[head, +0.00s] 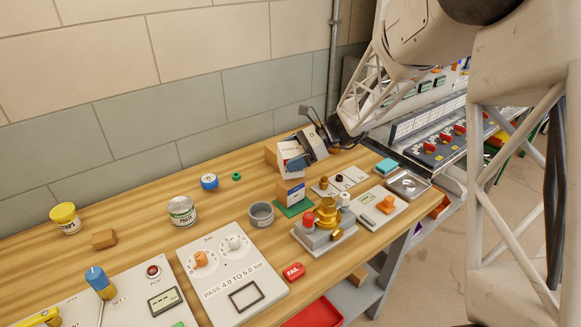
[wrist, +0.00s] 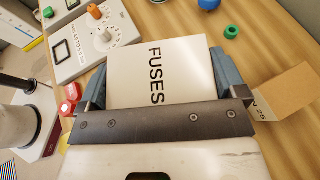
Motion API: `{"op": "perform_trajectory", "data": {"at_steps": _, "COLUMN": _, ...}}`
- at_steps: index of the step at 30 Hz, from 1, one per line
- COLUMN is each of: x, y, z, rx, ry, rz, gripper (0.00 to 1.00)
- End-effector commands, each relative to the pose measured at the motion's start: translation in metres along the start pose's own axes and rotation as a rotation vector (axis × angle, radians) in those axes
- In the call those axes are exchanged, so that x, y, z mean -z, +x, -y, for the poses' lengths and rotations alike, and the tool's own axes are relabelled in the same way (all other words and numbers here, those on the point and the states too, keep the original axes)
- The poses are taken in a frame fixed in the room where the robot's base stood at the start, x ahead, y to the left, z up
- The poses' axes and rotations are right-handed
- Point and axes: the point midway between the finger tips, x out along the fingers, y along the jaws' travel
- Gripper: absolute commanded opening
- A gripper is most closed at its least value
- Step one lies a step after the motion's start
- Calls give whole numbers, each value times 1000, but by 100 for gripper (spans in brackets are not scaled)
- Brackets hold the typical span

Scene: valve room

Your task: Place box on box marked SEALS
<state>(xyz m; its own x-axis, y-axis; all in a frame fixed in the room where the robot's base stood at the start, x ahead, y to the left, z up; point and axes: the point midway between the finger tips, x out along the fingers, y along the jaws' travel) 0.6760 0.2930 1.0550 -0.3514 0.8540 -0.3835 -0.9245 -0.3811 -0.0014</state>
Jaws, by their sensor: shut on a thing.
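My gripper (head: 296,162) is shut on a box marked FUSES (wrist: 150,75), with a blue finger on either side of it in the wrist view. In the head view the held box (head: 289,147) is tilted and partly covered by the near finger. A cardboard box (head: 292,194) with a white and blue label stands on a green mat (head: 296,209), just below my gripper in the picture. I cannot read SEALS on any box. At the right of the wrist view is a cardboard box (wrist: 285,92) with a partly hidden label.
A grey cup (head: 261,214) and a gold valve on a grey base (head: 326,228) stand near the mat. Blue tape (head: 209,181) and a green ring (head: 236,176) lie to the left. A gauge panel (head: 255,268) lies in front. Bare wood shows around the tape and ring.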

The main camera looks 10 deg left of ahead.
Motion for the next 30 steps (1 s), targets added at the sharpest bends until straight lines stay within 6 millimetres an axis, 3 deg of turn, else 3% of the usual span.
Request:
{"op": "perform_trajectory", "data": {"at_steps": 12, "x": 4, "y": 2, "z": 0, "rx": 1, "ry": 0, "rz": 0, "gripper": 63}}
{"op": "perform_trajectory", "data": {"at_steps": 24, "x": 36, "y": 15, "z": 0, "rx": 2, "ry": 0, "rz": 1, "gripper": 63}}
{"op": "perform_trajectory", "data": {"at_steps": 30, "x": 38, "y": 15, "z": 0, "rx": 2, "ry": -1, "rz": 0, "gripper": 63}}
